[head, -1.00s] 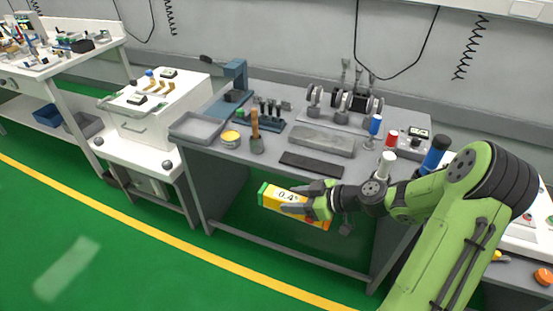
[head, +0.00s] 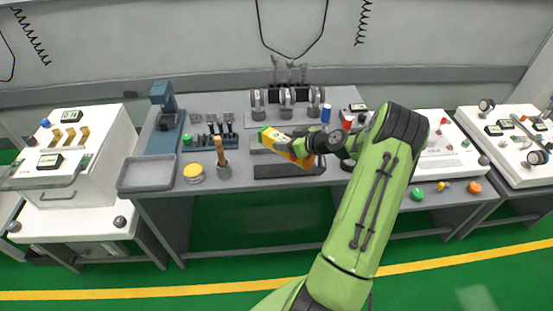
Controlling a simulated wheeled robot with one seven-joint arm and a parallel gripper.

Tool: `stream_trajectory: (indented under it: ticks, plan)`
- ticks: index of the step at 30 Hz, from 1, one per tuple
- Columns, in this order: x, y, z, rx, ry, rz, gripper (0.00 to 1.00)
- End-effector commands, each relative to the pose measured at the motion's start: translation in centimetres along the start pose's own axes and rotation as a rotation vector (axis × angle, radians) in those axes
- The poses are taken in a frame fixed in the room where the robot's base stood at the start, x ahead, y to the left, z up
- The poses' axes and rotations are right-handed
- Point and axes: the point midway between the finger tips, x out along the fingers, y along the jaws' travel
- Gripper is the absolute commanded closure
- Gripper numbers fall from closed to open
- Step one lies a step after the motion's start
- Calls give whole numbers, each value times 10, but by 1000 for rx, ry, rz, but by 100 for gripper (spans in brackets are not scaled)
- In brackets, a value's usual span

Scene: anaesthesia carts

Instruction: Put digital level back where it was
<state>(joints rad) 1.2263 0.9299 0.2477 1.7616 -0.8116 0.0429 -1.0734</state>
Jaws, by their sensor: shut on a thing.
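The digital level is a yellow and orange bar with a green end (head: 272,136). My gripper (head: 300,147) is shut on it and holds it tilted, in front of the middle of the grey bench. In the picture it overlaps a grey block (head: 262,143) and a dark flat strip (head: 270,171) on the bench top. The level's display is not readable now. The gap between the level and the bench top cannot be judged. My arm hides part of the bench's right side.
On the bench (head: 180,209) are a grey tray (head: 147,173), a yellow-lidded tin (head: 193,173), a brush pot (head: 223,170), a blue stand (head: 163,120) and a rotor fixture (head: 287,97) at the back. White carts (head: 75,150) stand left and right. Green floor lies in front.

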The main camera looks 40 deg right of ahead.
Motion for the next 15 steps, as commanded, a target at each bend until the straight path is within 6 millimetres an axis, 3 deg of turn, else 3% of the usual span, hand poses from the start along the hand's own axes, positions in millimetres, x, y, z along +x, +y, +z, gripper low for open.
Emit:
stream_trajectory:
  ticks: [1, 3, 12, 15]
  plan:
    - [8, 0, 16, 5, 0, -2, 92]
    - [15, -1, 27, 3, 0, -2, 92]
    - [37, -1, 66, 0, 2, -2, 92]
    - [38, -1, 67, -3, 2, -1, 92]
